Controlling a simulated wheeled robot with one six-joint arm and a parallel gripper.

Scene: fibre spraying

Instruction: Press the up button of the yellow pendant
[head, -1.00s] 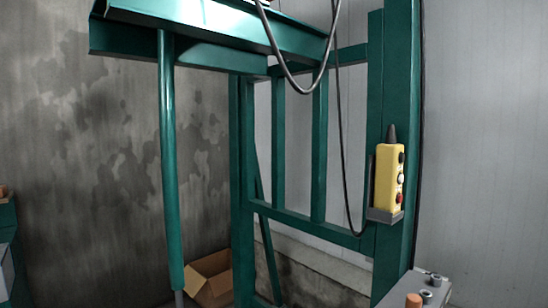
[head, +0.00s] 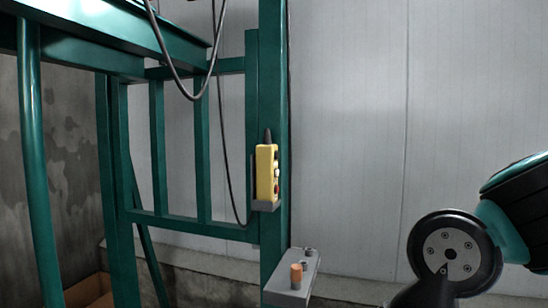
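The yellow pendant (head: 264,172) sits upright in a small grey holder (head: 266,206) on the green post, near the middle of the head view. It has a dark cable boot on top. Its right-hand face carries several small buttons, dark, white and red, seen at a steep angle. I cannot tell which one is the up button. My arm shows at the lower right, well apart from the pendant. My gripper itself is not in view.
A green frame with a post (head: 273,110) holds the pendant. A grey box with an orange-brown knob (head: 296,273) stands below it. A dark cable (head: 190,93) hangs in a loop at the upper left. A cardboard box (head: 90,292) lies at the lower left. A pale panel wall is behind.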

